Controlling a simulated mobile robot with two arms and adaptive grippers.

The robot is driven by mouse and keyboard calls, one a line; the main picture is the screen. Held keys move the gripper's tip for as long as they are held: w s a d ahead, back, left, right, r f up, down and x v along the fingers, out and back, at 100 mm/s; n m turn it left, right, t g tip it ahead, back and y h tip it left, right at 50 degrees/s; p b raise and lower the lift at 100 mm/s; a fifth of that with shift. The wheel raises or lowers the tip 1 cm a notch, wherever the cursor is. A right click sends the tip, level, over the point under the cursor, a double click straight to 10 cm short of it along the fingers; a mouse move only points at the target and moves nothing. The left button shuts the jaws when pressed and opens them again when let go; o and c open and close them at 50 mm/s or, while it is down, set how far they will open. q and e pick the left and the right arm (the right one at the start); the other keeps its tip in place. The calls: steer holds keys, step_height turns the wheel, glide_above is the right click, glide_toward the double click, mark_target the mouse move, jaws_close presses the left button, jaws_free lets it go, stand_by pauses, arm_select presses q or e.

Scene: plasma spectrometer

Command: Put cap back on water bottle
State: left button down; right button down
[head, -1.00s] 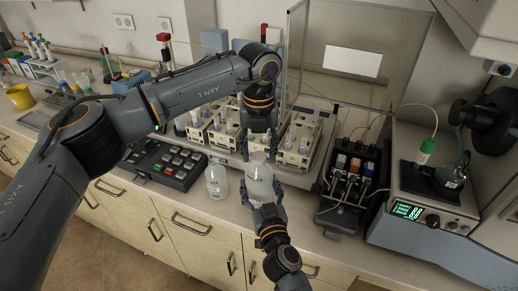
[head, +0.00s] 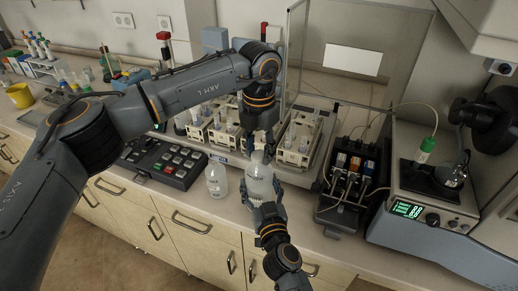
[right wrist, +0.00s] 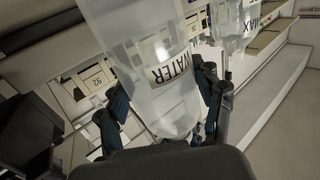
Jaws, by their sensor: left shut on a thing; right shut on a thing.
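The water bottle (head: 259,181) is clear plastic and stands roughly upright at the counter's front. Its WATER label shows in the right wrist view (right wrist: 170,70). My right gripper (head: 265,205) is shut around its lower body; its fingers also flank the bottle in the right wrist view (right wrist: 163,112). My left gripper (head: 260,152) points down at the bottle's mouth, closed at the top of the neck. The cap is hidden between its fingers, so its seating on the neck cannot be told.
A second clear bottle (head: 216,180) stands just left of the water bottle. Sample racks (head: 297,140) are behind the grippers. A black keypad (head: 163,160) is to the left, and a pump unit (head: 348,180) with tubing to the right.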

arm_select(q)
steer(key=c, duration=0.9)
jaws_free()
steer(key=shift+r, duration=2.3)
steer(key=shift+c, duration=0.2)
steer(key=shift+r+n, duration=1.2)
steer(key=shift+r, duration=0.55)
